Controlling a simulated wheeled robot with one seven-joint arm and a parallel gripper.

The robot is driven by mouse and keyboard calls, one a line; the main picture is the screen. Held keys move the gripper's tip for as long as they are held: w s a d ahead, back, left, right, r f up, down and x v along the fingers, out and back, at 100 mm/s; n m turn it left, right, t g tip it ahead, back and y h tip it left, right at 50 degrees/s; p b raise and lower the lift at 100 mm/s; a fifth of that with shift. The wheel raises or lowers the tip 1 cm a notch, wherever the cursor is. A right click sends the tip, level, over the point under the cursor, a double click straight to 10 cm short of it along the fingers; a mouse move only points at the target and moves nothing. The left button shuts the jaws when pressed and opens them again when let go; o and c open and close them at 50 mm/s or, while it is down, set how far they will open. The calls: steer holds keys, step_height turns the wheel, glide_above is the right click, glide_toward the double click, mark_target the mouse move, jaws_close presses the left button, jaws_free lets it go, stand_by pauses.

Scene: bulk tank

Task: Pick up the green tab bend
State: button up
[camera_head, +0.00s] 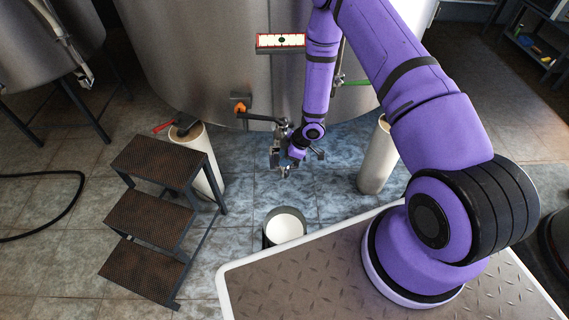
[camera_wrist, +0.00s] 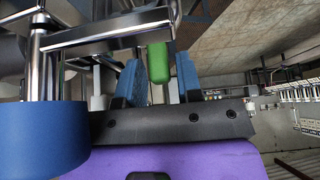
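My gripper (camera_wrist: 157,80) is open, with a gap on both sides of the tab. I cannot tell whether the tab is at fingertip depth. In the head view my gripper (camera_head: 285,168) is low in front of the steel tank, above the blue-grey floor. A thin green bar (camera_head: 357,83) shows against the tank to the right of my forearm. I cannot tell whether it is the same green part.
The steel tank (camera_head: 200,60) carries an orange fitting (camera_head: 240,107). White posts stand left (camera_head: 207,165) and right (camera_head: 378,160), with a red bar (camera_head: 163,126) by the left one. Dark steps (camera_head: 145,215) stand left, a white-topped bucket (camera_head: 284,224) below my gripper.

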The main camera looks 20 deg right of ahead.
steer(key=shift+f, duration=0.1)
jaws_close()
stand_by(0.3)
